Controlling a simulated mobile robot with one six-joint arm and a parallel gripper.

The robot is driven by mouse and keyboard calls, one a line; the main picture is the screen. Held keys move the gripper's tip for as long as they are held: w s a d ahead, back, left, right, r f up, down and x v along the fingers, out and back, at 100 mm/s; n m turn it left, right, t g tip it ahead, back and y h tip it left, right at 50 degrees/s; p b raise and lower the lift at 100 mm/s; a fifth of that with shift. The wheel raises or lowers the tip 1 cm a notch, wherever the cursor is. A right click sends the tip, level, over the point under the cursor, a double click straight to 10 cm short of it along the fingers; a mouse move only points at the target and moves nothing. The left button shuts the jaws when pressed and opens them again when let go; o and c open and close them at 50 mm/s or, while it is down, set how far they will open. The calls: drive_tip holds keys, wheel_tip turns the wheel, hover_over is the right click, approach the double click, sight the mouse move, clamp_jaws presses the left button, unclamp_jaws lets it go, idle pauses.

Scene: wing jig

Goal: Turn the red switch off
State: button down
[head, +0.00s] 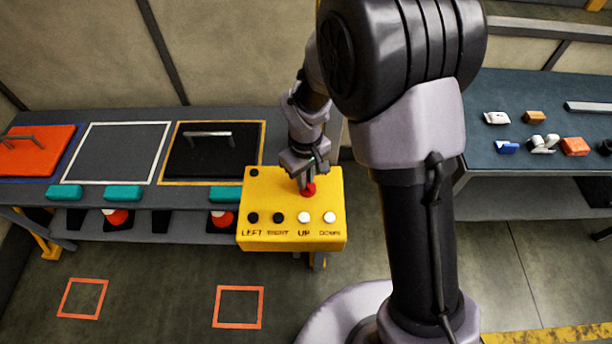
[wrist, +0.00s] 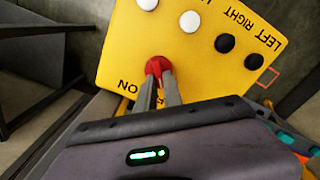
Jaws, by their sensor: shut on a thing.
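The red switch (head: 308,189) is a small red knob on the top of a yellow control box (head: 325,236), near the back half of the panel. In the wrist view the red switch (wrist: 157,66) sits between my fingertips, with the printed word "ON" beside it. My gripper (head: 306,181) points down at the box from behind and is shut on the red switch. In the wrist view the two fingers of my gripper (wrist: 158,80) converge on the knob and hide part of it.
The box has two black buttons (head: 253,217) marked LEFT and RIGHT, and two white buttons (head: 304,217) marked UP and DOWN. A grey bench (head: 275,130) stands behind left, with teal blocks (head: 124,192). A blue-topped table (head: 500,90) with small parts is at right.

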drive_tip(key=shift+n, duration=0.5)
idle(0.3)
drive_tip(key=c, duration=1.5)
unclamp_jaws()
wheel_tip(320, 180, up, 18)
drive_tip(key=p, duration=0.3)
drive_tip(key=shift+f, duration=0.25)
